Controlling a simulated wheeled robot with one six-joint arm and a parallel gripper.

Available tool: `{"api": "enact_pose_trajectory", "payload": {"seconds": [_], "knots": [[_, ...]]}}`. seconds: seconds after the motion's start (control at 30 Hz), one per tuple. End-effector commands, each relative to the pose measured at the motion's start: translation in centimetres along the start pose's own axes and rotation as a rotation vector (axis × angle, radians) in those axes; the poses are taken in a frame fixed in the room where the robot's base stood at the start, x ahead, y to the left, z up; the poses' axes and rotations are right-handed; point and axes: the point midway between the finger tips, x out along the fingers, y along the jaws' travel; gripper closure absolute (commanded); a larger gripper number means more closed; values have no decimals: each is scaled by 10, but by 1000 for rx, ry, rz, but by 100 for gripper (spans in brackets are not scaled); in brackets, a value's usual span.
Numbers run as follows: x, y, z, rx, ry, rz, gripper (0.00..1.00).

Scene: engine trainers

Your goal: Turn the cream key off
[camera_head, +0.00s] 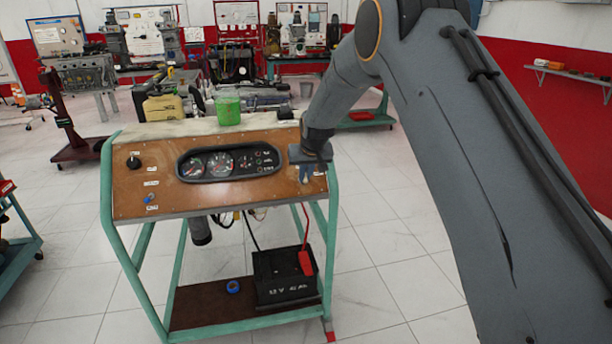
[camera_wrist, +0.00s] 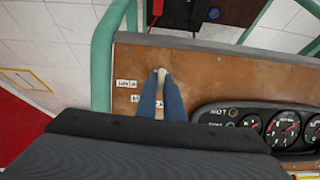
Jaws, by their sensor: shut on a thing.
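The cream key (camera_wrist: 161,73) shows as a small pale tip between the ends of my two blue fingers in the wrist view. My gripper (camera_wrist: 161,84) is shut on it, close against the brown panel (camera_wrist: 205,80). In the head view my gripper (camera_head: 305,176) is at the right end of the same panel (camera_head: 150,187), and the key is hidden there by my gripper and wrist. I cannot tell the key's turn angle, since the fingers cover most of it and the labels beside it are partly covered.
A gauge cluster (camera_head: 230,163) sits mid-panel, with a black knob (camera_head: 133,162) and a blue switch (camera_head: 149,198) to its left. A green frame (camera_head: 108,215) carries the panel. A black battery (camera_head: 285,278) stands below. A green container (camera_head: 228,108) stands on top.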

Motion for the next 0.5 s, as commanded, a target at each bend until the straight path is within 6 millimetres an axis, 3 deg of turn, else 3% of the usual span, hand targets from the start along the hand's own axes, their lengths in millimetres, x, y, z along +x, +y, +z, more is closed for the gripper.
{"api": "enact_pose_trajectory", "payload": {"seconds": [0.5], "knots": [[0,0,0,-58,-1,19,100]]}}
